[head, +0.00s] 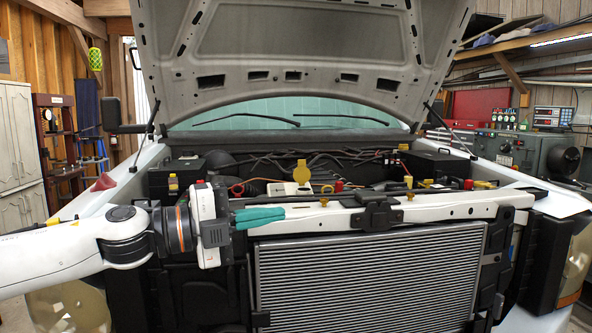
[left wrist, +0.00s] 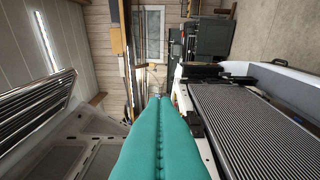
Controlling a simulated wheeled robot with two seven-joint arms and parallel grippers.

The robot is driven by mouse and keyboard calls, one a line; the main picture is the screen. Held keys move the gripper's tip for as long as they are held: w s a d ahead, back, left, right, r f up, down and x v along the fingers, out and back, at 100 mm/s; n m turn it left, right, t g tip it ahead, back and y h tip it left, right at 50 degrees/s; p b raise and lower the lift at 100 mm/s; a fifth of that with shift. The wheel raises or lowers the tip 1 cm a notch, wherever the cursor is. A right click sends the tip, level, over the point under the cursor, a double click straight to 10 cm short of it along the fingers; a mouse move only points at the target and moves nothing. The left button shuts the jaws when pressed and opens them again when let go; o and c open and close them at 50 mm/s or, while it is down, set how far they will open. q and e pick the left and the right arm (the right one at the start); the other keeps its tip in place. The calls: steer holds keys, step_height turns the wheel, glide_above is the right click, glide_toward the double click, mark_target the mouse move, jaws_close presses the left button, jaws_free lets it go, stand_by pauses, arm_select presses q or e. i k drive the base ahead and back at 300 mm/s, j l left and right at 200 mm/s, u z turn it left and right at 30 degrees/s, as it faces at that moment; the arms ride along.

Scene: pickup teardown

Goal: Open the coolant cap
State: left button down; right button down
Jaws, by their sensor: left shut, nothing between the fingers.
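A white bottle-like part (head: 302,173) stands in the engine bay behind the front crossbar. I cannot tell for certain which part is the coolant cap. My left gripper (head: 283,211) has teal fingers pointing right, in front of the crossbar and to the near left of the white part. Its fingers are shut and empty. In the left wrist view the shut fingers (left wrist: 160,98) show pressed together. My right gripper is not in view.
The raised hood (head: 310,45) hangs over the bay. The crossbar (head: 450,208) with a black latch (head: 378,208) lies between my gripper and the bay, above the radiator (head: 370,275). Hoses, a small yellow cap (head: 173,184) and red caps (head: 468,184) crowd the bay.

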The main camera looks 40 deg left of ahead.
mark_target(302, 175)
steer(key=i+j, duration=0.35)
steer(key=j, duration=0.15)
steer(key=i+j, duration=0.75)
steer(key=j, duration=0.25)
